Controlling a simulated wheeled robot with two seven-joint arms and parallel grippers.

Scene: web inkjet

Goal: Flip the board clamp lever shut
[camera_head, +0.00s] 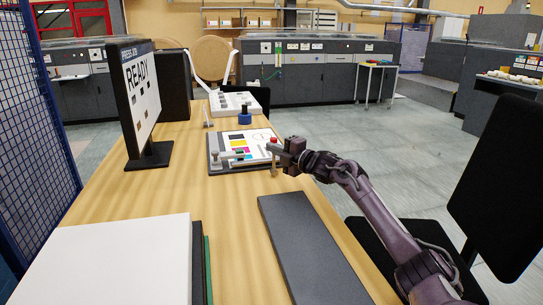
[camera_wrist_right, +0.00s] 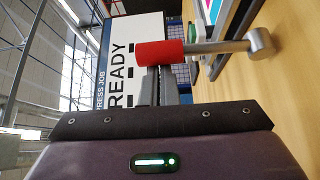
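The clamp lever shows in the head view as an upright metal bar (camera_head: 274,162) at the right edge of a dark-framed board (camera_head: 213,168) with colour patches. Its red grip (camera_head: 273,139) is at the top. In the wrist view, the red grip (camera_wrist_right: 160,53) sits on a metal rod that runs to a round pivot (camera_wrist_right: 261,43). My right gripper (camera_head: 282,148) is at the lever's upper end. Its fingers (camera_wrist_right: 163,84) are close together, with their tips hidden behind the red grip. I cannot tell whether they touch it. My left gripper is not in view.
A READY monitor (camera_head: 142,90) stands left of the board. A dark flat slab (camera_head: 308,250) and a white-topped stack (camera_head: 110,255) lie nearer on the wooden table (camera_head: 225,215). A blue-and-white device (camera_head: 244,117) is behind the board. A black chair (camera_head: 500,180) is at right.

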